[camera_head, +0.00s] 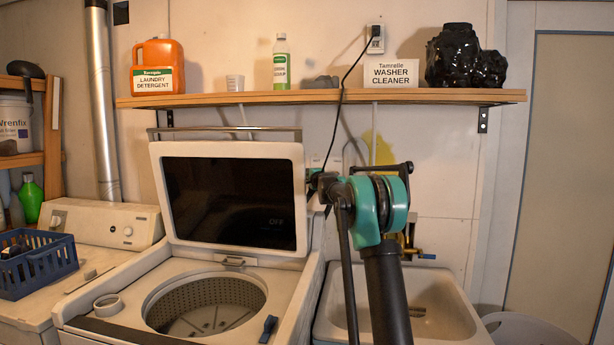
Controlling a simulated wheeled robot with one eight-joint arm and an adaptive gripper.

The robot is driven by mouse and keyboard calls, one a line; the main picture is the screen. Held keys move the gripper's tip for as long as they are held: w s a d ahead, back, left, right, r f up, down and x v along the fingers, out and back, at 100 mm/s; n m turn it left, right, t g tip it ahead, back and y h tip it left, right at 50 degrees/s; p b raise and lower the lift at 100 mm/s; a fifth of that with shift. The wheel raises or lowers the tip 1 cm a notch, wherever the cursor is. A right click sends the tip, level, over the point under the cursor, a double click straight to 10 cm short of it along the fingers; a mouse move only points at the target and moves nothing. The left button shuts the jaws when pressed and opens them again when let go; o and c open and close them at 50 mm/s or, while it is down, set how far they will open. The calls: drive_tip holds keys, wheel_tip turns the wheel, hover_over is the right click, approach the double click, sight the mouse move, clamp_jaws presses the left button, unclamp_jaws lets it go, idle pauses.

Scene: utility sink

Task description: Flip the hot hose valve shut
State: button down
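My arm rises in front of the sink, with a teal and black joint in the middle of the view. The dark end of the arm, with my gripper (322,186), is beside the right edge of the raised washer lid. It is small and partly behind the arm, so its fingers cannot be made out. A brass fitting with a blue handle (427,256) shows on the wall above the sink, right of my arm. The hot hose valve cannot be picked out; my arm and the lid cover part of the wall there.
The open washer (100,312) stands left of the sink (460,318), its lid (155,190) raised. A wooden shelf (220,98) above holds laundry detergent (158,55), a soap bottle (281,65) and a dark lumpy bag (453,55). A black cord (345,85) hangs down near my gripper.

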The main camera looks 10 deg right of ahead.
drive_tip(key=shift+a, duration=0.1)
drive_tip(key=shift+w+m+h, duration=0.15)
drive_tip(key=shift+m+h, duration=0.15)
drive_tip(key=shift+h, duration=0.1)
drive_tip(key=shift+w+m+h, duration=0.1)
drive_tip(key=shift+m+h, duration=0.3)
drive_tip(key=shift+h, duration=0.3)
drive_tip(key=c, duration=1.9)
unclamp_jaws()
drive_tip(key=shift+s+d, duration=0.2)
drive_tip(key=shift+s, duration=1.7)
drive_tip(key=shift+s+d, duration=0.15)
drive_tip(key=shift+s, duration=1.7)
